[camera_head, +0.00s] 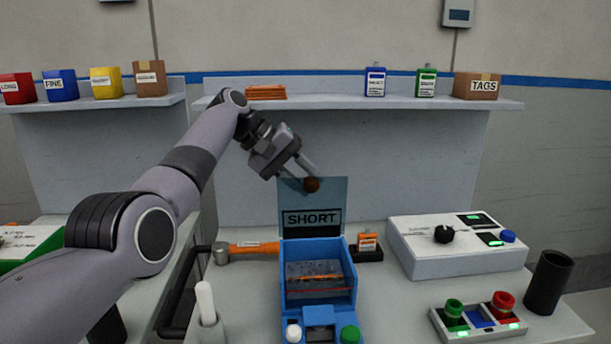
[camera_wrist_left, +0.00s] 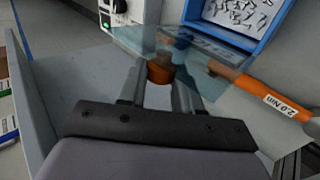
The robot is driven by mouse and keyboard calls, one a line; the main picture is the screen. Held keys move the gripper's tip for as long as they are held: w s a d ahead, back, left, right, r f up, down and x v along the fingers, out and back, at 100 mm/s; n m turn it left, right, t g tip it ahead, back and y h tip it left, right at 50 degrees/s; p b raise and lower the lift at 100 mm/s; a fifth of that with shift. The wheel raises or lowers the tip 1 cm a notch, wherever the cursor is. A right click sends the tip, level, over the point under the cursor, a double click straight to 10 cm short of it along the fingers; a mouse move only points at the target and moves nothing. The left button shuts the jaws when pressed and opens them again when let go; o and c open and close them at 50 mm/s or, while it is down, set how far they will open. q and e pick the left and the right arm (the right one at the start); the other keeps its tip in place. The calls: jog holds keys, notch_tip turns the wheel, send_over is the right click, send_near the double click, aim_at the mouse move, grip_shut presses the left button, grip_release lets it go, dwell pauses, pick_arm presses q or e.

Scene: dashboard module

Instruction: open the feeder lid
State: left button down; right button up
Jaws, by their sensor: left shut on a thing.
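The feeder is a blue box (camera_head: 346,288) on the bench, with its inside open to view and some orange and grey contents in it. Its clear bluish lid (camera_head: 336,194) stands upright at the back edge, with a SHORT label. A round brown knob (camera_head: 312,185) sits near the lid's top. My left gripper (camera_head: 309,178) is shut on the knob. In the left wrist view the knob (camera_wrist_left: 160,73) is between the fingers and the lid (camera_wrist_left: 150,45) lies beyond it. My right gripper is not in view.
A white control box (camera_head: 455,250), a button panel (camera_head: 478,318) and a black cup (camera_head: 549,282) stand to the right. A shelf (camera_head: 340,102) runs behind, above the lid.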

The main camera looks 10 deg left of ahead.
pick_arm(q)
jog(key=c, duration=0.8)
grip_release()
jog(key=shift+b+v, duration=0.3)
jog(key=shift+v, duration=3.25)
